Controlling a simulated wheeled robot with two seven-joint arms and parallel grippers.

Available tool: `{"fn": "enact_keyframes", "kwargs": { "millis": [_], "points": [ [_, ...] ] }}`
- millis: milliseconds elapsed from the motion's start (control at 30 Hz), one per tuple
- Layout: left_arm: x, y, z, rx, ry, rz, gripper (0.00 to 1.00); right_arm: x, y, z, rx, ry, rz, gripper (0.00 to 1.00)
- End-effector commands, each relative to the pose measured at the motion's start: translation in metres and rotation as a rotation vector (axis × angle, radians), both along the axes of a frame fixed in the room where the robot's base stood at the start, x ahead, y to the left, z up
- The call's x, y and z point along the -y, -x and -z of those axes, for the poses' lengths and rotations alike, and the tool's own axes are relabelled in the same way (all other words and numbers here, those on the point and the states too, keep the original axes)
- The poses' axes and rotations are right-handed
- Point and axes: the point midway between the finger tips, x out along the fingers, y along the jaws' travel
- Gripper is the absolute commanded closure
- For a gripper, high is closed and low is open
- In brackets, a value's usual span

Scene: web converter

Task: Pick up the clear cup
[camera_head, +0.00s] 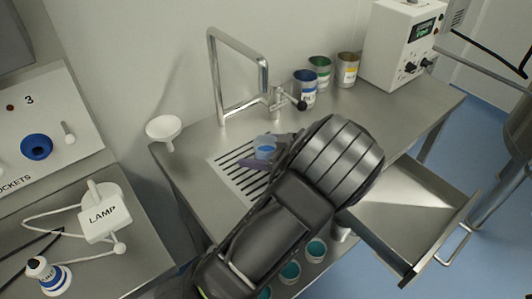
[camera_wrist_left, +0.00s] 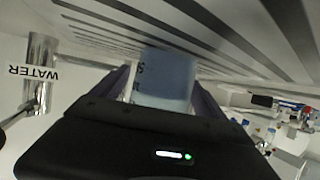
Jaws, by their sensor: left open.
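The clear cup (camera_head: 264,148) looks pale blue and translucent and stands on the slotted drain grate below the tap. In the left wrist view the clear cup (camera_wrist_left: 168,78) sits between my two fingers, with dark lettering at its left side. My left gripper (camera_head: 268,157) reaches over the counter and is open around the cup; it also shows in the left wrist view (camera_wrist_left: 162,92). Whether a finger touches the cup I cannot tell. My arm hides part of the counter and grate. My right gripper is not in view.
A tall metal tap (camera_head: 212,85) rises behind the grate (camera_head: 228,165). Blue, green and yellow labelled tins (camera_head: 318,72) and a white instrument (camera_head: 400,45) stand at the back right. A white funnel (camera_head: 163,129) is at left. An open drawer (camera_head: 415,215) juts out at right.

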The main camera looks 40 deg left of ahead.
Motion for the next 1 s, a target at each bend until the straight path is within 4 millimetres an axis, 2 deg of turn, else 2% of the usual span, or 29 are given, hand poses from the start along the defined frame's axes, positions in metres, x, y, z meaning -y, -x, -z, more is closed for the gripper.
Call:
{"fn": "enact_keyframes", "kwargs": {
  "millis": [533, 1000],
  "points": [
    [0.0004, 0.0, 0.0003, 0.0, 0.0, 0.0, 0.17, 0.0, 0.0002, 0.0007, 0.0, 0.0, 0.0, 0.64],
    [0.0004, 0.0, 0.0003, 0.0, 0.0, 0.0, 0.55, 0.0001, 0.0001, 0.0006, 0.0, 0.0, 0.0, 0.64]
  ]
}}
